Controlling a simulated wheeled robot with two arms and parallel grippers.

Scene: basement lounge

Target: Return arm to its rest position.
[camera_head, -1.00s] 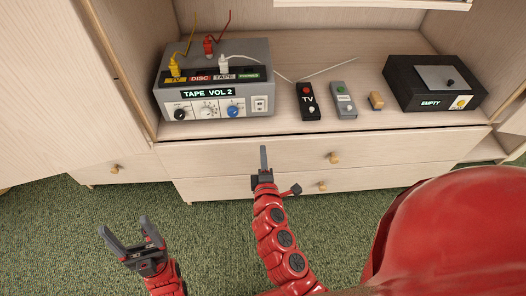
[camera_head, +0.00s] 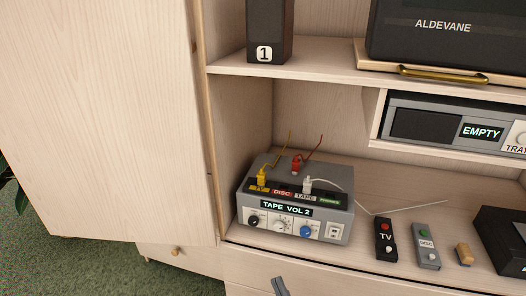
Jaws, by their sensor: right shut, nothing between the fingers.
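Only the grey fingertips of my right gripper (camera_head: 279,287) show, at the bottom edge of the head view. They are together and hold nothing, in front of the cabinet's drawer front. The rest of the right arm is below the picture. My left gripper and arm are out of view.
The grey switch box (camera_head: 293,209) labelled "TAPE VOL 2" stands on the cabinet shelf with yellow, red and white plugs. A TV remote (camera_head: 385,240), a disc remote (camera_head: 427,246) and a wooden block (camera_head: 464,254) lie to its right. A cabinet door (camera_head: 95,120) fills the left.

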